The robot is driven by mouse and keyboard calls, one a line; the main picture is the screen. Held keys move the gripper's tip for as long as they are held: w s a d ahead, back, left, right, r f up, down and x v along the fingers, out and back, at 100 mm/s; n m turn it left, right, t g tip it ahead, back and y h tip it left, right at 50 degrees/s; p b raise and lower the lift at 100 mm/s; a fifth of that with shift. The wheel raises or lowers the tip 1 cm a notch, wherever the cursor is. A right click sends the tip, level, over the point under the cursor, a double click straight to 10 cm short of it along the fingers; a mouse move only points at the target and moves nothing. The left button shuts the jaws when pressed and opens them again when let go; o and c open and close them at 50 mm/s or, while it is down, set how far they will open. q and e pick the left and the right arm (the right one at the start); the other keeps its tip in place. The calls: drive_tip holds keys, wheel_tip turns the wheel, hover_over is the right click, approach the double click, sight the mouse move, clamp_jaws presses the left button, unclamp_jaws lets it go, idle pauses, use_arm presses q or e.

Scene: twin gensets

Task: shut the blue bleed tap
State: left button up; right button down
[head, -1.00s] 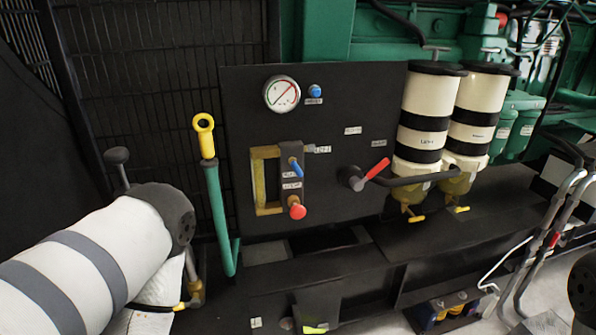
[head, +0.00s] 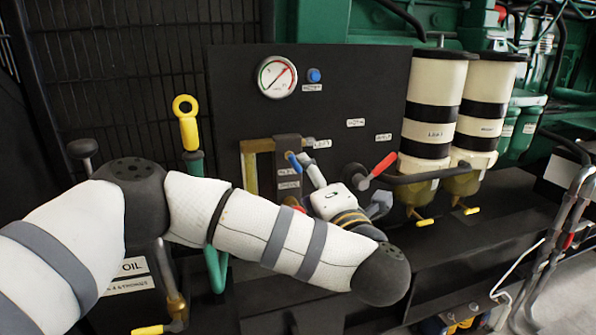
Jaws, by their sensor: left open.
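The blue bleed tap (head: 293,161) is a small blue lever on a dark upright block, left of centre on the black panel. It is tilted, its top leaning left. My left arm reaches across from the left, and my left gripper (head: 345,180) is in front of the panel just right of and below the tap. Its fingers are spread apart and hold nothing. One grey finger (head: 314,172) comes close to the tap; I cannot tell whether they touch. The gripper and forearm hide part of the panel below the tap. My right gripper is out of view.
A red-handled lever (head: 383,164) is close to the right of my gripper. A red knob (head: 291,202) is partly hidden below the tap. A gauge (head: 277,77) and a blue button (head: 314,75) are above. A yellow ring handle (head: 186,108) stands left, and cream filters (head: 434,93) right.

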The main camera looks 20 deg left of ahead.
sight(296, 165)
use_arm(q)
drive_tip(key=x, duration=1)
drive_tip(key=shift+w+a+f, duration=0.2)
drive_tip(key=shift+w+a, duration=0.05)
drive_tip(key=shift+w, duration=0.05)
drive_tip(key=c, duration=1.1)
